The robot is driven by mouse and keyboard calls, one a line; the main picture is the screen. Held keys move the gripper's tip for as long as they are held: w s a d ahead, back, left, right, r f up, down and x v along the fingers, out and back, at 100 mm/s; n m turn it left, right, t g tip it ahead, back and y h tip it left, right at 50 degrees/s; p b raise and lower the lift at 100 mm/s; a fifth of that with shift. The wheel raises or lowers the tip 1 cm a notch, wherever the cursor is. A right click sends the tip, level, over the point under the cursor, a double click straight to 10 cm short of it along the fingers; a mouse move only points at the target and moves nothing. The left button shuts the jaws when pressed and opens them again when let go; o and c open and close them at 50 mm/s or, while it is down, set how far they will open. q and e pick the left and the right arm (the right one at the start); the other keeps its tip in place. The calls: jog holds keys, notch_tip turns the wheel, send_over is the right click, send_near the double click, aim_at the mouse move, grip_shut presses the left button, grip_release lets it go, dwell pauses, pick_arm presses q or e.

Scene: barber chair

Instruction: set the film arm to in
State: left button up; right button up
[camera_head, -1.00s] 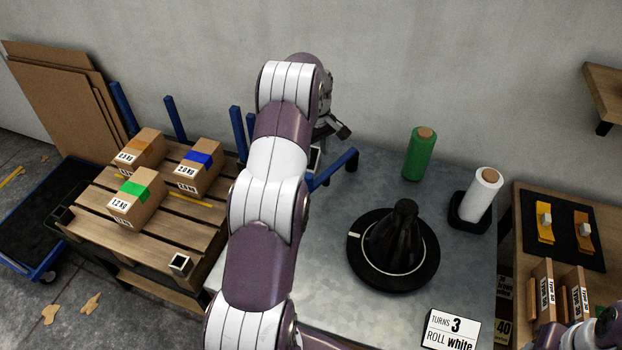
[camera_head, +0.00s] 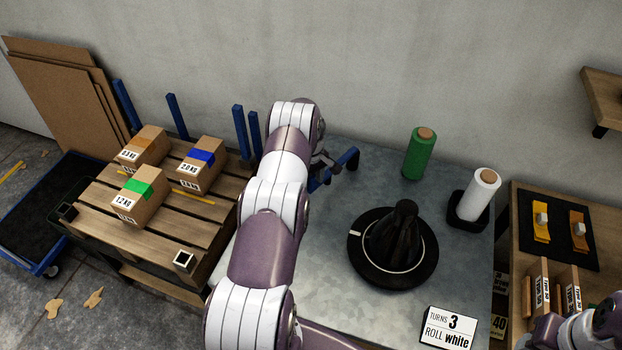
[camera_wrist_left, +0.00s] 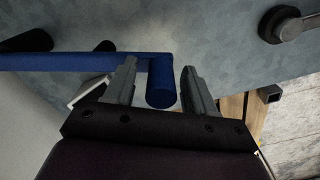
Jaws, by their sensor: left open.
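The film arm is a blue bar (camera_head: 347,161) at the back left of the grey metal table, partly hidden behind my left arm. In the left wrist view the blue bar (camera_wrist_left: 80,62) runs in from the left and ends in a short round blue post (camera_wrist_left: 161,82). My left gripper (camera_head: 326,163) is at the bar in the head view. In the wrist view its open fingers (camera_wrist_left: 160,72) stand on either side of the post, with no grip on it. Whether a finger touches it I cannot tell. My right gripper does not show clearly.
A black turntable (camera_head: 362,262) with a dark cone-like load stands mid-table. A green roll (camera_head: 419,153) and a white roll (camera_head: 480,195) stand at the back right. A sign (camera_head: 448,328) reads "TURNS 3 ROLL white". A pallet (camera_head: 175,235) with boxes is at left.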

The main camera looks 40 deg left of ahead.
pick_arm(q)
grip_shut()
jog(key=shift+d+n, duration=0.3)
jog(key=shift+d, duration=0.25)
jog(key=w+d+n+b, duration=0.3)
jog(key=d+n+b, duration=0.1)
jog(key=d, duration=0.8)
jog(key=shift+d+n, duration=0.15)
jog(key=shift+n, duration=0.45)
jog(key=shift+w, duration=0.1)
jog(key=shift+c, duration=2.1)
grip_release()
jog(key=o, duration=0.4)
jog(key=shift+d, duration=0.1)
